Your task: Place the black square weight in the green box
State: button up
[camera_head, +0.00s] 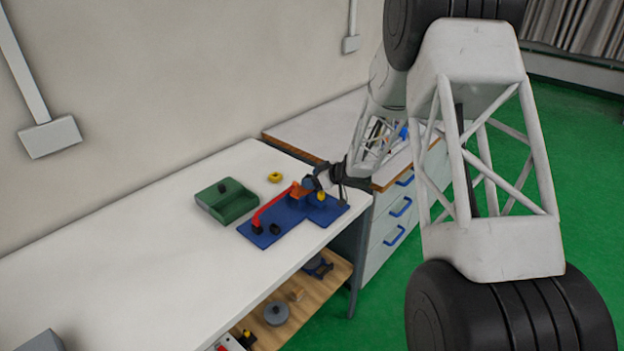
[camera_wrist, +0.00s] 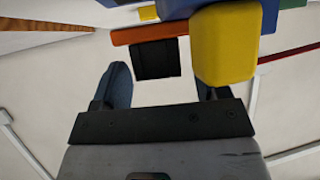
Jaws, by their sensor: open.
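A black square weight (camera_wrist: 158,59) shows in the wrist view against an orange bar (camera_wrist: 150,33), just beyond and between my fingertips. A yellow block (camera_wrist: 225,45) stands right beside it and partly covers my right finger. My gripper (camera_wrist: 163,78) is open, with nothing visibly clamped. In the head view my gripper (camera_head: 328,181) is at the right end of the blue base (camera_head: 290,228), where the weight cannot be clearly told apart. The open green box (camera_head: 238,209) stands on the white table left of the base. A small dark piece (camera_head: 222,188) shows in it.
A red arm (camera_head: 271,206) and two black pieces (camera_head: 266,229) are on the blue base. A yellow ring (camera_head: 275,177) lies behind it. A wooden shelf (camera_head: 325,285) below holds several items. Drawers (camera_head: 395,220) stand right.

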jog(key=v, duration=0.7)
jog(key=shift+d+r, duration=0.1)
dwell(0.7)
jog(key=s+d+r+m+t+h, duration=0.2)
jog(key=r+h, duration=0.1)
jog(key=r, duration=0.3)
jog(key=s+d+r+m+t+h, duration=0.2)
jog(key=s+d+r+h, duration=0.1)
jog(key=r, duration=0.4)
jog(key=s+d+r+m+h, duration=0.4)
jog(key=s+r, duration=0.3)
jog(key=s, duration=0.4)
jog(key=s+a+r+m+g, duration=0.1)
jog(key=s+g, duration=0.7)
jog(key=s, duration=2.9)
jog(key=shift+s+a+r+m, duration=0.15)
jog(key=shift+s+a+m, duration=0.15)
jog(key=shift+a+m, duration=0.65)
